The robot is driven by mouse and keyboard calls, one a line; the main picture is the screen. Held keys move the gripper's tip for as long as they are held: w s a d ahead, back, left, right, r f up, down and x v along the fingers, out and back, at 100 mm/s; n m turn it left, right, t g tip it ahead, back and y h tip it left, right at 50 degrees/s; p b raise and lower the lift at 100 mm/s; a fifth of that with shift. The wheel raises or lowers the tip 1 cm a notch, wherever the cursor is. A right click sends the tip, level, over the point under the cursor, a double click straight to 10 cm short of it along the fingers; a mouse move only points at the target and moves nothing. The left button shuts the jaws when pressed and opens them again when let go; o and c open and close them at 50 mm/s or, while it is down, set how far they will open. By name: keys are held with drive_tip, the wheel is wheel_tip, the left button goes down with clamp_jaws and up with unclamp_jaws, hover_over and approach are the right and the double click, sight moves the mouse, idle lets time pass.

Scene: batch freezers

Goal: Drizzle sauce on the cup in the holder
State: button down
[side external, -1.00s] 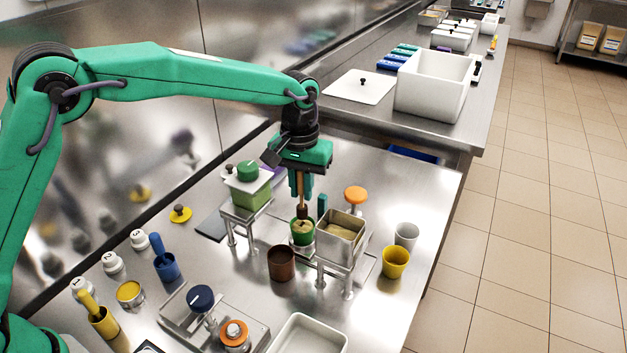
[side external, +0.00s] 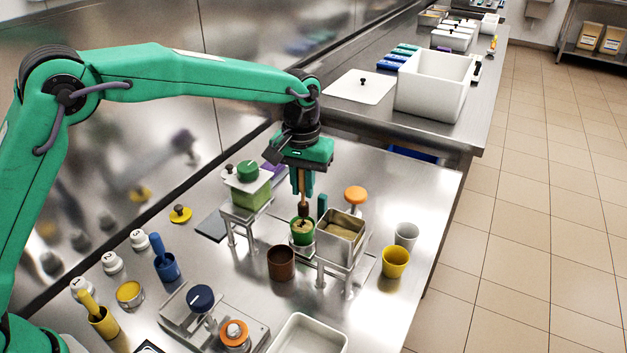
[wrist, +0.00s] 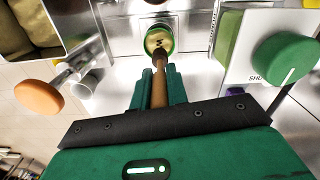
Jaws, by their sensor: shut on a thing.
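My gripper (side external: 303,188) is shut on the brown handle of a drizzling tool (side external: 303,208), held upright with its dark end down. The tool's handle also shows between my fingers in the wrist view (wrist: 159,92). Its lower end is just above a green cup (side external: 302,238), which stands in the holder between two metal stands. The cup holds tan contents (wrist: 158,38) with small dark marks on top. The cup's lower part is partly hidden by its holder. A brown pot (side external: 281,264) stands in front of the cup; its inside looks dark.
A square metal hopper with tan contents (side external: 340,236) and an orange knob (side external: 355,195) stand right of the cup. A green container (side external: 249,200) with a green dial stands left. White (side external: 406,235) and yellow (side external: 396,263) cups are at the right edge.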

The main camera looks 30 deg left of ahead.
drive_tip(key=shift+s+d, duration=0.15)
drive_tip(key=shift+s, duration=0.6)
drive_tip(key=shift+r, duration=0.15)
idle(0.4)
wheel_tip(320, 180, up, 7)
idle(1.0)
